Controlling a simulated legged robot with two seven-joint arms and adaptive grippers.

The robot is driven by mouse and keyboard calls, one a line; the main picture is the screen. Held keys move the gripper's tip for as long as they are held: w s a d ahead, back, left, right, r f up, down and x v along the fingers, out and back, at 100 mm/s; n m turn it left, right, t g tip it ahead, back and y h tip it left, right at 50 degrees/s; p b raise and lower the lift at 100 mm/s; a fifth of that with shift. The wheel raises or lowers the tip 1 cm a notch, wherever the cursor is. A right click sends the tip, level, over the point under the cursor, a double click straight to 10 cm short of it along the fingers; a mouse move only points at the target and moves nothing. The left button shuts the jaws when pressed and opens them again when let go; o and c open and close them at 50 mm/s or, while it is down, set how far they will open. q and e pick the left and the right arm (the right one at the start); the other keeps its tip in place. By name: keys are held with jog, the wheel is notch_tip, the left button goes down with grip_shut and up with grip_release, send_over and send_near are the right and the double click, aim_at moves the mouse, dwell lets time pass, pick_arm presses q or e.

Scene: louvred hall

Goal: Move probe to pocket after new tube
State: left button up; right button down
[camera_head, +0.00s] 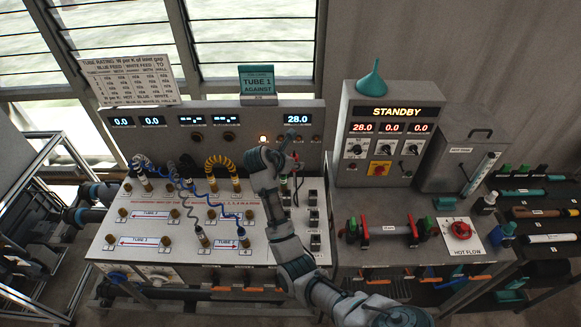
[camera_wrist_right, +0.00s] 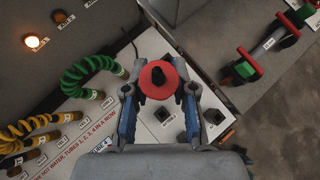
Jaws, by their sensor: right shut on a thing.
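My right gripper (camera_head: 291,168) is over the right end of the white test board (camera_head: 120,250). In the wrist view my right gripper (camera_wrist_right: 158,98) is shut on the probe, whose round red head (camera_wrist_right: 155,80) has a dark centre. Its lower end is hidden, so I cannot tell whether it is in a pocket. Black square pockets (camera_head: 313,218) run down the board's right side; pockets also show in the wrist view (camera_wrist_right: 213,116). A tube (camera_head: 389,231) lies between red and green clamps on the right bench. My left arm shows at the left; its jaws are not visible.
Yellow (camera_head: 222,162) and blue (camera_head: 200,190) coiled hoses rise from the board, with a green hose (camera_wrist_right: 88,70) beside the gripper. A back panel (camera_head: 215,130) with displays stands behind. A grey STANDBY box (camera_head: 385,165) and heater tank (camera_head: 455,165) stand at right.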

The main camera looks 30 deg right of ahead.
jog(key=s+a+f+m, duration=0.1)
jog(key=a+f, duration=0.3)
jog(key=a, duration=0.2)
jog(key=shift+g, duration=0.4)
jog(key=shift+s+d+f+b, duration=0.1)
jog(key=shift+d+f+b, duration=0.3)
jog(key=shift+f, duration=2)
jog(key=shift+w+d+f+b, duration=0.1)
jog(key=shift+d+f+b, duration=0.35)
jog(key=shift+f, duration=1.9)
jog(key=shift+s+d+f+b, duration=0.1)
jog(key=shift+d+f+b, duration=0.3)
jog(key=shift+f, duration=2)
pick_arm(q)
jog(key=shift+a+r+p, duration=0.55)
jog(key=shift+a+p, duration=0.3)
jog(key=shift+p, duration=0.75)
pick_arm(e)
notch_tip(320, 180, up, 8)
jog(key=shift+s+a+f, duration=0.15)
jog(key=shift+a+f, duration=0.05)
jog(key=shift+a, duration=0.15)
